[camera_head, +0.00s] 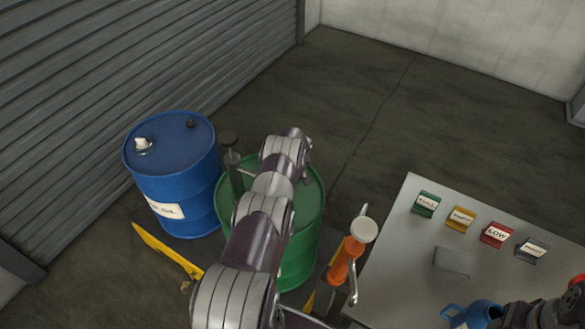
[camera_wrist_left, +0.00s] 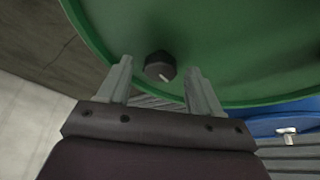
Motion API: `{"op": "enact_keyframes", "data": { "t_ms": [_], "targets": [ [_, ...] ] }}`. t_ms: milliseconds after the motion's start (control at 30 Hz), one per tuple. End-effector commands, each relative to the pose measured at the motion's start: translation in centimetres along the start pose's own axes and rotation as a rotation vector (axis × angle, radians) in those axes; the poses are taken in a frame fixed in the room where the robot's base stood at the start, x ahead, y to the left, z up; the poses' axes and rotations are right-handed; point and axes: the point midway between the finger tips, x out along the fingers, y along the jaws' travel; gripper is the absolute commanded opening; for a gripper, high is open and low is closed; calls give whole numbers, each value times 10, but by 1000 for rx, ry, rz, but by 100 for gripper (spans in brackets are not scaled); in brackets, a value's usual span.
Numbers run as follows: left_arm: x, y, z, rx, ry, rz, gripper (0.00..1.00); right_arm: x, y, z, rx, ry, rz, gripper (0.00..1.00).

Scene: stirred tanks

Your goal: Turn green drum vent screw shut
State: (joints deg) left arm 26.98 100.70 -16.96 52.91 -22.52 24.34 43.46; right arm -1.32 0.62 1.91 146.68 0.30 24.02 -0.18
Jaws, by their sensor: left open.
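The green drum (camera_head: 314,215) stands on the floor, partly hidden behind my left arm in the head view. Its green lid (camera_wrist_left: 245,50) fills the upper part of the left wrist view. A dark round screw knob (camera_wrist_left: 159,64) with a small pale mark is on the lid near its rim; I take it for the vent screw. My left gripper (camera_wrist_left: 159,70) is open, with one grey finger on each side of the knob in the picture. I cannot tell whether either finger touches it. In the head view these fingertips and the knob are hidden by my arm.
A blue drum (camera_head: 171,180) stands close left of the green one. A dark upright fitting (camera_head: 232,163) rises by the green drum's left rim. An orange tool with a pale round top (camera_head: 364,229) stands right of it. A grey table (camera_head: 405,278) holds several coloured labelled blocks.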

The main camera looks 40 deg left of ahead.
Motion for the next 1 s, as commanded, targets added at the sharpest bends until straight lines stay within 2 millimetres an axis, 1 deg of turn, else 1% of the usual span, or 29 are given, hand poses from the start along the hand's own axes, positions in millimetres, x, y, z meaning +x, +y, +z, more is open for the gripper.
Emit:
{"op": "enact_keyframes", "data": {
  "t_ms": [67,100,167,200,267,467,667,867,1000],
  "targets": [
    [0,0,0,0,0,0,64,0,0,0,0,0,0,46],
    [0,0,0,0,0,0,61,0,0,0,0,0,0,46],
    [0,0,0,0,0,0,42,0,0,0,0,0,0,46],
    [0,0,0,0,0,0,29,0,0,0,0,0,0,46],
    [0,0,0,1,0,0,9,0,0,0,0,0,0,46],
    [0,0,0,6,0,2,8,1,0,0,0,0,0,46],
    [2,-1,1,55,0,22,9,10,0,1,0,0,0,46],
    [4,-2,1,175,1,73,9,28,0,3,0,0,0,46],
    [6,-3,1,288,2,122,8,45,0,5,0,0,0,46]
  ]
}}
